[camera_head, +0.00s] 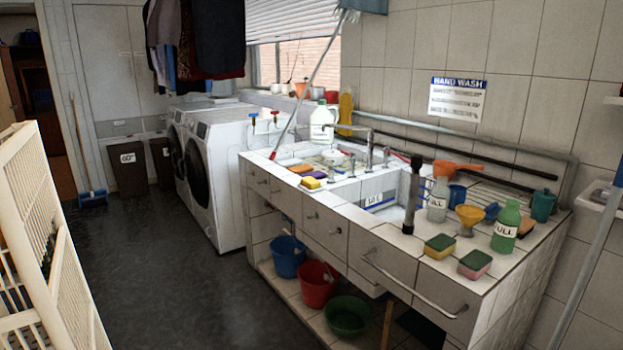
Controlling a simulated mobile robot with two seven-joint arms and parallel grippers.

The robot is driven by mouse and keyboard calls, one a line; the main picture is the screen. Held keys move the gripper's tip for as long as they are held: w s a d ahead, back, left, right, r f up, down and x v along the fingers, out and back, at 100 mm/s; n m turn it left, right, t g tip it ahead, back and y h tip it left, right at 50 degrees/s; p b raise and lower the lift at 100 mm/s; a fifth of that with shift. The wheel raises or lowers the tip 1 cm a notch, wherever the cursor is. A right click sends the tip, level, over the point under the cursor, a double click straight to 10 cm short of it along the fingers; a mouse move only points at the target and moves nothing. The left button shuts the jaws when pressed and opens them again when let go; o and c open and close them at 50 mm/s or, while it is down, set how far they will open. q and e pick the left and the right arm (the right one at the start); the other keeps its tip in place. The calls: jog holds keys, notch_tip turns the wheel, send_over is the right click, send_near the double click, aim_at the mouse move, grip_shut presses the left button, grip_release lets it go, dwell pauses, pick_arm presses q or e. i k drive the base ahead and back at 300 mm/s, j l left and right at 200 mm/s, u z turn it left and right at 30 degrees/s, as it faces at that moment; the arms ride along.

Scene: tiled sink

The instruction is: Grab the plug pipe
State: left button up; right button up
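A dark upright pipe (411,200), which looks like the plug pipe, stands at the front edge of the white tiled counter (375,235). It is slightly tilted, with a wider dark top and a dark foot. It stands just right of the sink basin (380,195) and left of a clear bottle (438,199). Neither of my grippers shows in the head view.
Right of the pipe are two sponges (440,246), a yellow funnel (469,219) and a green bottle (506,227). Taps (369,150) rise behind the basin. Several buckets (317,285) sit below. A cream rack (45,240) stands left; dark floor (160,260) between is clear.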

aim_at(415, 160)
jog(key=z, duration=0.35)
jog(key=i+j+z, duration=0.2)
jog(key=z, duration=0.25)
jog(key=i+j+z, duration=0.45)
jog(key=k+l, duration=0.05)
